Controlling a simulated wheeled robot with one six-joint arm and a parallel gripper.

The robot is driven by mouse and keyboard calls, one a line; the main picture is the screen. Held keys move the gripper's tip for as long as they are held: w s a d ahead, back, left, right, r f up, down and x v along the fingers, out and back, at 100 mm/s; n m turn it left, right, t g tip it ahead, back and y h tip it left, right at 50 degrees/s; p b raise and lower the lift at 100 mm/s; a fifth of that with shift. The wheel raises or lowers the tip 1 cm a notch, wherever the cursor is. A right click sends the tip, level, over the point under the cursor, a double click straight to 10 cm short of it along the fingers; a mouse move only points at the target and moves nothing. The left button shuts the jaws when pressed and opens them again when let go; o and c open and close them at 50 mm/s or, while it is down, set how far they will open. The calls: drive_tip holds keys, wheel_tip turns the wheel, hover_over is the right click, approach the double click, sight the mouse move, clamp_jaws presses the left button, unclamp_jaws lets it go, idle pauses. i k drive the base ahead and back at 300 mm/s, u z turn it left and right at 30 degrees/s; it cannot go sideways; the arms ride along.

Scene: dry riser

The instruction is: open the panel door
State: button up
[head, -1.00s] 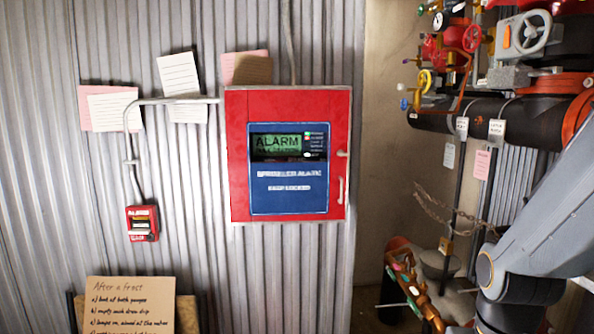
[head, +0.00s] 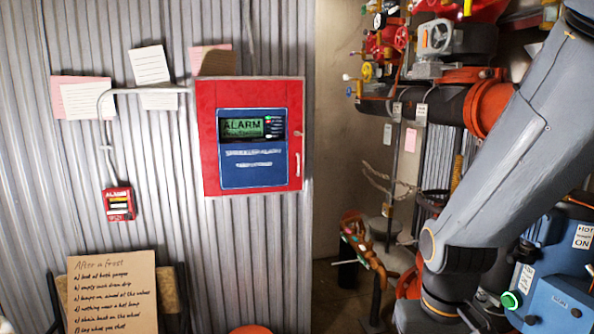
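The red alarm panel (head: 207,140) hangs on the corrugated wall, left of centre in the head view. Its door looks shut. A blue plate with a green screen reading ALARM (head: 243,128) is set in its front. A small pale upright handle (head: 298,164) is at the right edge of the door, with a small latch-like piece above it. My arm comes down on the right side, well apart from the panel. My gripper is not in view, so its opening cannot be seen.
A small red alarm box (head: 118,204) and a conduit are left of the panel. A cardboard sign (head: 112,290) stands below. Pipes with valve wheels (head: 436,37) fill the upper right. A blue machine (head: 560,270) is at lower right.

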sight(231, 170)
drive_tip(key=u, duration=0.25)
drive_tip(key=i, duration=0.95)
drive_tip(key=z, duration=0.75)
